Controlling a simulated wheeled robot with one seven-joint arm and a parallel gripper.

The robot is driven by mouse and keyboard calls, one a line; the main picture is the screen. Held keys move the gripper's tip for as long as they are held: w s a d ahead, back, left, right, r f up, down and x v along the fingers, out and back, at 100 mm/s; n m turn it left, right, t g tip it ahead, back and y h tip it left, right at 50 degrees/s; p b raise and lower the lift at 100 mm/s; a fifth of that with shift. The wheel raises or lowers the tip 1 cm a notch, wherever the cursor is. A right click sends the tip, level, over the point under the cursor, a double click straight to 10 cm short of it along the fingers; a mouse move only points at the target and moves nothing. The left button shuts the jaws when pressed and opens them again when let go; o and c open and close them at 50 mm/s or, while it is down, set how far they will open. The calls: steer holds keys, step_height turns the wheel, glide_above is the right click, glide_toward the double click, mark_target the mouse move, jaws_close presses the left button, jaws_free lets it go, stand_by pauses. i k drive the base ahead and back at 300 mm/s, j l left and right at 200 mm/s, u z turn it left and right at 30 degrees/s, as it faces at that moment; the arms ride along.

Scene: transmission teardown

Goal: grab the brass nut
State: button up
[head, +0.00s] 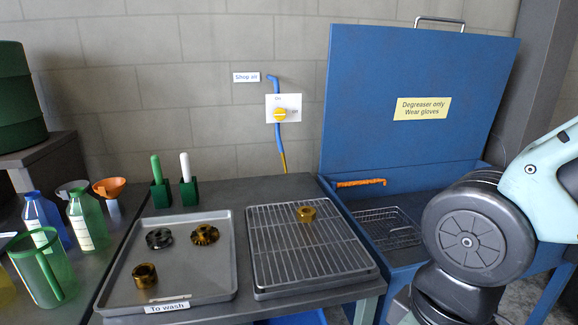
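A small shiny gold-coloured part (306,213) sits on the wire rack (312,262), near its back edge. A darker brass-coloured ring-shaped part (145,275) stands at the front left of the grey tray (207,291) labelled "To wash". Both have a brass look, and I cannot tell for certain from this view which one is the nut. Nothing is touching either part. My arm shows at the right edge, but my gripper is out of view.
The tray also holds a dark gear (159,238) and a bronze toothed gear (205,235). Two brushes in green holders (189,192) stand behind it. Bottles (88,220) and a green jug (42,272) are at left. A blue degreaser basin with raised lid (415,130) is at right.

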mark_target(308, 214)
steer(key=i+z, duration=0.1)
steer(key=i, duration=0.35)
steer(key=i+j, duration=0.15)
steer(key=i, duration=0.3)
steer(key=z, duration=0.05)
